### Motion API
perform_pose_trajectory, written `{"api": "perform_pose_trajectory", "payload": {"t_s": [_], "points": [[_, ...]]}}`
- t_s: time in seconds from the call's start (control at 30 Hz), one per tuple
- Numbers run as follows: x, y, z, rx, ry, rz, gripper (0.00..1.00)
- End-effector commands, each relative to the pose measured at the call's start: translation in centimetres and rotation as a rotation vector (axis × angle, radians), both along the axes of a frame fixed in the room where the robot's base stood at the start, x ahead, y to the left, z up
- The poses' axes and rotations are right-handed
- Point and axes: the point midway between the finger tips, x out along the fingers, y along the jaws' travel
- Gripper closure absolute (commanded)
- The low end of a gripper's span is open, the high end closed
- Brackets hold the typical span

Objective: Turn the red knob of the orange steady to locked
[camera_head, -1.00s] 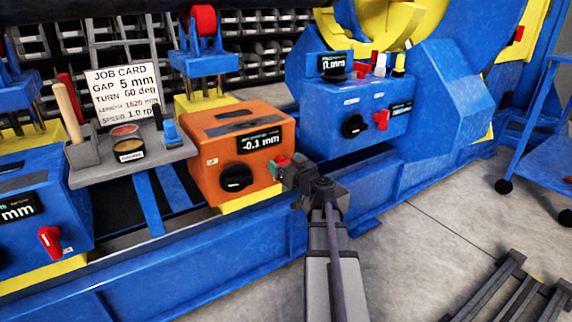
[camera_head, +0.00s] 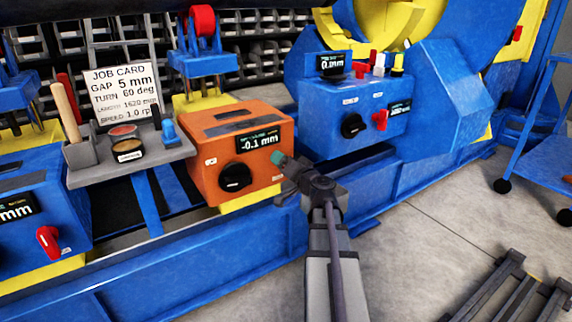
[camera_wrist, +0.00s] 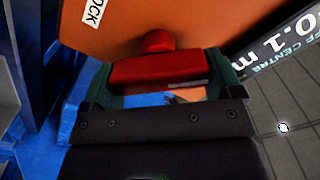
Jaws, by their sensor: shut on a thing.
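The orange steady (camera_head: 215,180) stands left of my gripper in the head view, with a black knob (camera_head: 236,178) and a display reading -0.1 mm (camera_head: 258,140) on its front. My gripper (camera_head: 281,160) is at the right end of that front. In the wrist view the red knob (camera_wrist: 158,69) has a wide bar between the green-padded fingers of my gripper (camera_wrist: 160,80), which are shut on it. Its round hub meets the orange face (camera_wrist: 195,25). A white label ending in "OCK" (camera_wrist: 93,12) is above left of it. In the head view my gripper hides the red knob.
A blue headstock box (camera_head: 350,120) with its own black knob and red lever stands right of the steady. A grey tray (camera_head: 125,160) with a job card is on the left. The blue bed (camera_head: 250,245) runs below.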

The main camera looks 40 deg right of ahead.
Motion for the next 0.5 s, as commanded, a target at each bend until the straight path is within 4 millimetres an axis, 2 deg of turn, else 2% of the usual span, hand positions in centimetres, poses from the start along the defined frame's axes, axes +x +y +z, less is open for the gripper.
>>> {"api": "perform_pose_trajectory", "payload": {"t_s": [0.5], "points": [[-0.07, -0.19, -0.40, 0.479, -0.060, 0.000, 0.39]]}}
